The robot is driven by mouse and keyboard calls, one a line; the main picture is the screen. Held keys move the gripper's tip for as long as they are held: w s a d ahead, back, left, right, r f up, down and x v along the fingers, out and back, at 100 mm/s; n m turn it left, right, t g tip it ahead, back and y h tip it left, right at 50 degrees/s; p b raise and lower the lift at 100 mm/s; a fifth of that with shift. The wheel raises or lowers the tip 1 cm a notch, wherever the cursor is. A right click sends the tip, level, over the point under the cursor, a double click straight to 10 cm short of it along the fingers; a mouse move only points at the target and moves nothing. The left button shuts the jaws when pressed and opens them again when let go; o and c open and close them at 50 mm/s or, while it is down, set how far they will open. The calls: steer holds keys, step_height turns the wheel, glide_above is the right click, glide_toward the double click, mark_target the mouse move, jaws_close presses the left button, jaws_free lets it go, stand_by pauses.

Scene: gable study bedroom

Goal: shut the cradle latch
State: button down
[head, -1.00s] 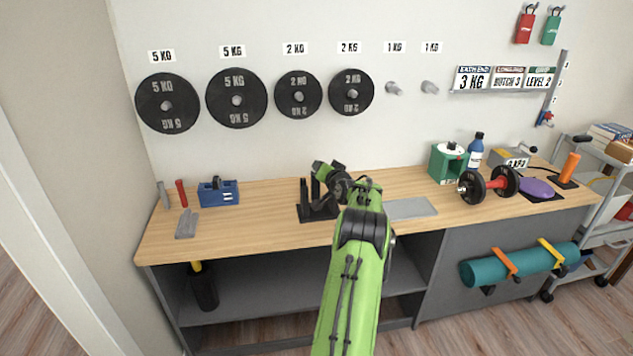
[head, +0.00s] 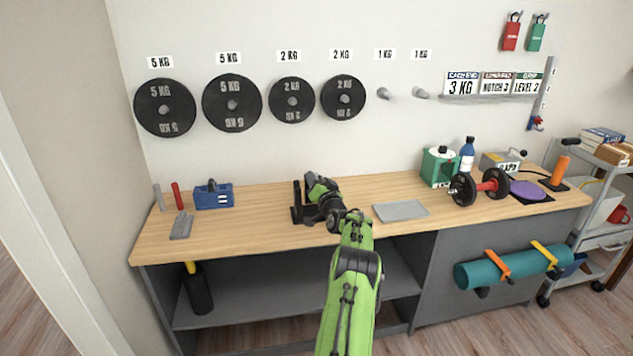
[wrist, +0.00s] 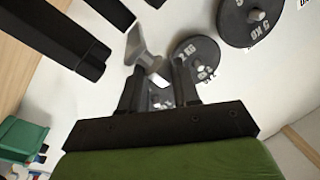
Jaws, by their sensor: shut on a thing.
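The black cradle (head: 298,212) stands on the wooden bench, left of the bench's middle, with upright posts. Its dark posts (wrist: 62,38) fill the upper left of the wrist view. My gripper (wrist: 160,68) is at the cradle, and in the head view my own wrist and arm hide part of the cradle. A grey, flared lever-like piece (wrist: 143,48), which looks like the cradle latch, reaches down to the jaws. My gripper is shut on it. The contact is small and partly hidden, and the latch's angle against the cradle cannot be told.
A grey flat plate (head: 400,210) lies right of the cradle. A red-handled dumbbell (head: 480,187) and a green box (head: 438,168) stand further right. A blue caddy (head: 214,196) is at the left. Weight plates (head: 343,97) hang on the wall behind. Bare bench lies between caddy and cradle.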

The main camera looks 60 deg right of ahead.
steer(key=shift+w+a+f, duration=0.1)
steer(key=shift+w+f, duration=0.05)
steer(key=shift+f, duration=0.05)
steer(key=c, duration=0.8)
jaws_free()
steer(key=p+v, duration=0.1)
steer(key=v, duration=1.4)
steer(key=shift+s+a, duration=0.15)
steer(key=shift+s, duration=0.2)
